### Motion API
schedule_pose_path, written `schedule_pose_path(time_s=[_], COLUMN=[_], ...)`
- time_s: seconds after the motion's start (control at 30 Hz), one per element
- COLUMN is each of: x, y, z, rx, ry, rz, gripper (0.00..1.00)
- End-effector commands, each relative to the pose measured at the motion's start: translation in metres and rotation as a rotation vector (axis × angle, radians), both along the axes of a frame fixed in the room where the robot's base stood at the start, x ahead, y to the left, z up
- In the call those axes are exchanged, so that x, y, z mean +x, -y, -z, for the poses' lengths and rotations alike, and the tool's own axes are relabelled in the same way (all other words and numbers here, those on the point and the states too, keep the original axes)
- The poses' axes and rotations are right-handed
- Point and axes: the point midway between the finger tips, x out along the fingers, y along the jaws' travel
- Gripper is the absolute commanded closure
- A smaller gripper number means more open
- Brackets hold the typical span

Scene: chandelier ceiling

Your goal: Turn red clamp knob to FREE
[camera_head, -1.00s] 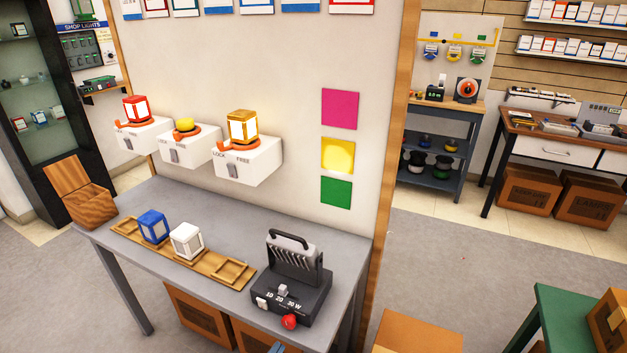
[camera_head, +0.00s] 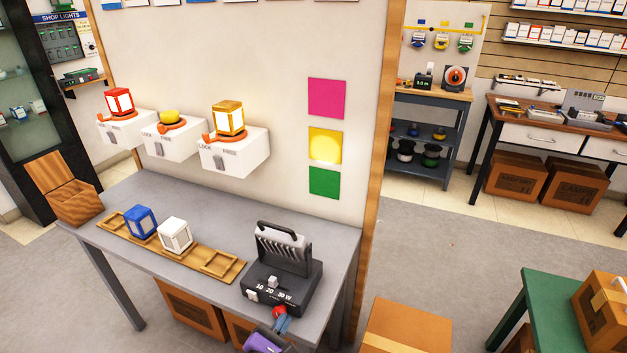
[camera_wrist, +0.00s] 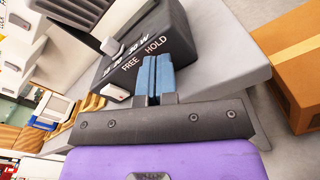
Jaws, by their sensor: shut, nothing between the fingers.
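The red clamp knob (camera_head: 277,311) is on the front of a black device (camera_head: 290,295) that stands at the right end of the grey table. My gripper (camera_head: 283,318), with blue fingers and a purple body, is at the knob and partly covers it. Whether they touch, I cannot tell. In the wrist view my blue fingers (camera_wrist: 156,76) are together, pointing at the device's front face, beside the printed words FREE and HOLD (camera_wrist: 144,52). The knob is hidden there, so its setting cannot be read. A white lever (camera_wrist: 115,91) sits left of FREE.
A wooden rack (camera_head: 215,265) on the grey table (camera_head: 200,205) holds a blue lantern (camera_head: 140,221) and a white lantern (camera_head: 174,235). Three white wall brackets (camera_head: 233,155) hang behind. Cardboard boxes (camera_head: 405,325) stand on the floor to the right. The table's back middle is clear.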

Motion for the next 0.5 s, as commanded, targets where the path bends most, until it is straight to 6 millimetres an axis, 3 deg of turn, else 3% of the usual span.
schedule_pose_path(time_s=[0.1,0.5], x=[0.0098,0.0118], y=[0.0047,0.0057], z=[-0.0019,-0.0014], rx=[-0.002,-0.005], ry=[0.006,0.006], rz=[0.007,0.009], gripper=[1.0,1.0])
